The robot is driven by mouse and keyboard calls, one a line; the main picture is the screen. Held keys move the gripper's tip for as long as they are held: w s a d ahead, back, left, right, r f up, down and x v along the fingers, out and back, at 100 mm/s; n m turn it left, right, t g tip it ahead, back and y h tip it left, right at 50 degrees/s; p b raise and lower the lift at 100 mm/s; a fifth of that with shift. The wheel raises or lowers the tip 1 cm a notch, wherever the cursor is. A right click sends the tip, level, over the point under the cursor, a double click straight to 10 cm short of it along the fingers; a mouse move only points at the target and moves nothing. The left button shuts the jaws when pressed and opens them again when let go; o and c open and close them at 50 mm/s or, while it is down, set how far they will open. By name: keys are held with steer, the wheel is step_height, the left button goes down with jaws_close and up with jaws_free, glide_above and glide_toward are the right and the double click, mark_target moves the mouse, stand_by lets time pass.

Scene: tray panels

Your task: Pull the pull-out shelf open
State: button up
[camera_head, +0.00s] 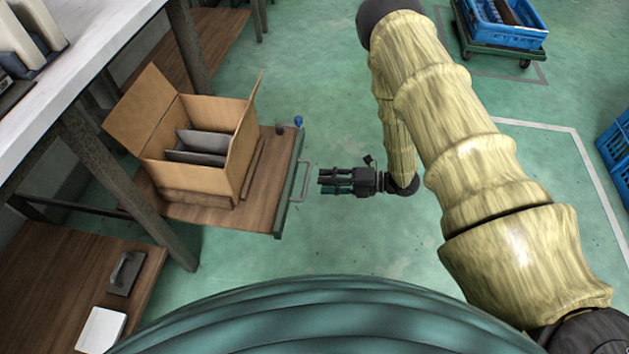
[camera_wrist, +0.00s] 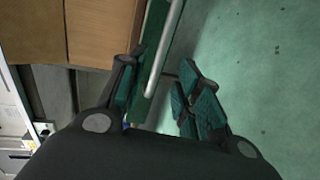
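The pull-out shelf (camera_head: 205,216) is a brown wooden board with a dark green front panel (camera_head: 289,185). It juts out past the table leg into the aisle. A pale metal bar handle (camera_head: 305,182) stands on its front panel, and it also shows in the wrist view (camera_wrist: 166,45). My gripper (camera_head: 320,181) is just right of the handle, pointing left at it, with a small gap in the head view. In the wrist view my gripper (camera_wrist: 158,66) has its fingers spread, with the handle seen between and beyond them. Nothing is held.
An open cardboard box (camera_head: 205,185) with grey dividers stands on the shelf. A small blue-topped knob (camera_head: 298,121) sits at the panel's far end. A lower wooden shelf (camera_head: 60,275) is at the left. Blue crates (camera_head: 505,30) are far right. The green floor around my gripper is clear.

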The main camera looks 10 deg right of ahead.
steer(key=shift+v, duration=2.5)
steer(key=s+f+m+t+h, duration=0.2)
steer(key=s+f+m+h, duration=0.75)
steer(key=m, duration=0.85)
steer(key=s+d+m+g+h, duration=0.2)
steer(key=s+m+g+h, duration=0.45)
steer(key=s+m, duration=1.2)
steer(key=s+r+n+p, duration=0.1)
steer(key=r+n+p, duration=0.1)
steer(key=r+p, duration=1.5)
steer(key=s+r+n+y+p, duration=0.1)
steer(key=s+r+n+p, duration=0.1)
steer(key=r+p, duration=1.5)
steer(key=shift+s+g, duration=0.3)
steer(key=shift+g, duration=0.15)
